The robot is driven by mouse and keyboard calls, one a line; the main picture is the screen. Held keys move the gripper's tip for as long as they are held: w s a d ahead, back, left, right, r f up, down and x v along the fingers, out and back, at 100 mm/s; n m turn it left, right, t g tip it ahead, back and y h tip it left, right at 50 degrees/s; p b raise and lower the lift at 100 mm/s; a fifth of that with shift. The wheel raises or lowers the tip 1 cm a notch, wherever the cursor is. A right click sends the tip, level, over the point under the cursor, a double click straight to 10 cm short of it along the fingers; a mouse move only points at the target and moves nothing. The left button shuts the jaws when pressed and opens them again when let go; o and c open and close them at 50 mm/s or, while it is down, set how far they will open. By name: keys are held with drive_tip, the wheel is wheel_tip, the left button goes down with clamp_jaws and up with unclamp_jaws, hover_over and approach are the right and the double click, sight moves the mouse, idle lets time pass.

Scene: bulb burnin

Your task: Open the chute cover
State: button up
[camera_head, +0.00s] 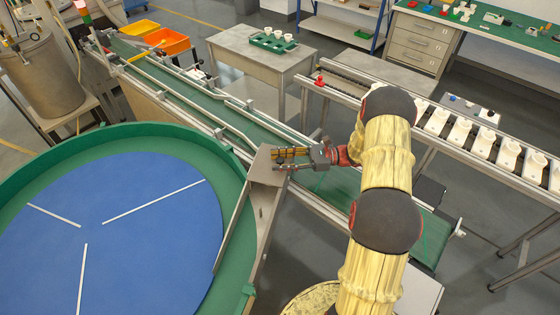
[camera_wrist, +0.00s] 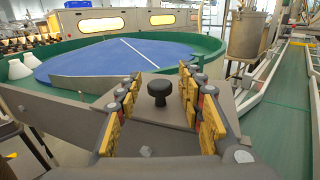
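The chute cover (camera_wrist: 155,118) is a grey metal plate with a black knob (camera_wrist: 159,92) standing up from it in the wrist view. In the head view the cover (camera_head: 262,180) lies between the round turntable and the green conveyor. My gripper (camera_head: 278,159) is over the cover's upper end there. In the wrist view my gripper (camera_wrist: 161,78) is open, its yellow-padded fingers apart on either side of the knob. Clear gaps show between fingers and knob. In the head view I cannot make out the knob.
The blue turntable (camera_head: 130,235) with its green rim (camera_head: 190,142) fills the left. The green conveyor (camera_head: 205,105) with metal guide rails runs beside the cover. A rack of white parts (camera_head: 460,135) stands at right. A metal drum (camera_head: 42,75) stands at upper left.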

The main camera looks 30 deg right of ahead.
drive_tip(key=shift+c, duration=0.5)
clamp_jaws()
idle(0.3)
